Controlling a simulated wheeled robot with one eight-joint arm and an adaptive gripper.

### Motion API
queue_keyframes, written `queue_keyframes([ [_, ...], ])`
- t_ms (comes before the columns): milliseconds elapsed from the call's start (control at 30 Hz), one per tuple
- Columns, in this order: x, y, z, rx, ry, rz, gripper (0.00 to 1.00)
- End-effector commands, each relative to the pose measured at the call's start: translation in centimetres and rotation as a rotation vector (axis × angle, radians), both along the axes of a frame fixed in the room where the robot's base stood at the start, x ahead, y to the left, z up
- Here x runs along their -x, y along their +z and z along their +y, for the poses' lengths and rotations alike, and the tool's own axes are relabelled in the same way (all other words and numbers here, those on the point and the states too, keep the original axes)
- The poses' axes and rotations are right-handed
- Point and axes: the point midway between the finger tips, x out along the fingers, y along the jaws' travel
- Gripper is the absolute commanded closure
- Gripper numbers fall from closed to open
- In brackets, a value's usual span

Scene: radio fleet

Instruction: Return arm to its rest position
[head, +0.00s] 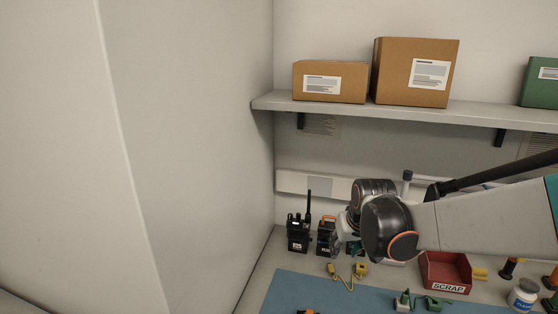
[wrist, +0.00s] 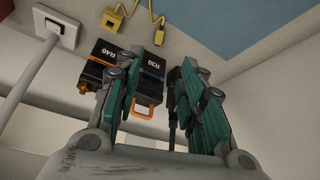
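My arm reaches in from the right in the head view and bends down over the back of the bench. My gripper (head: 346,242) is mostly hidden there behind my wrist joint. In the wrist view its two teal fingers (wrist: 173,70) stand apart with a gap between them, and I see nothing held. A black unit marked R30 (wrist: 140,68), with an orange handle, lies beyond the left finger. A second black unit marked R40 (wrist: 108,58) stands beside it. A dark upright antenna shows close to the right finger; whether it touches is unclear.
A black radio with an antenna (head: 298,233) stands by the left wall. A shelf (head: 420,112) with cardboard boxes (head: 416,72) hangs above. A red SCRAP bin (head: 446,272), a blue mat (head: 300,288), yellow connectors (head: 360,270) and a white jar (head: 523,294) lie on the bench.

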Motion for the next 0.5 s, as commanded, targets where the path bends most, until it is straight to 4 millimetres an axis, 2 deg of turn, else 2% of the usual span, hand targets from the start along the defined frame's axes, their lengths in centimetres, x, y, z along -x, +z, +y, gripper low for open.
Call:
queue_keyframes([
  [33, 1.5, 1.1, 0.1, 0.000, -0.002, -0.007, 0.64],
  [200, 5.9, 3.9, 0.1, 0.001, -0.011, -0.036, 0.64],
  [500, 13.8, 6.7, 0.3, 0.001, -0.025, -0.087, 0.64],
])
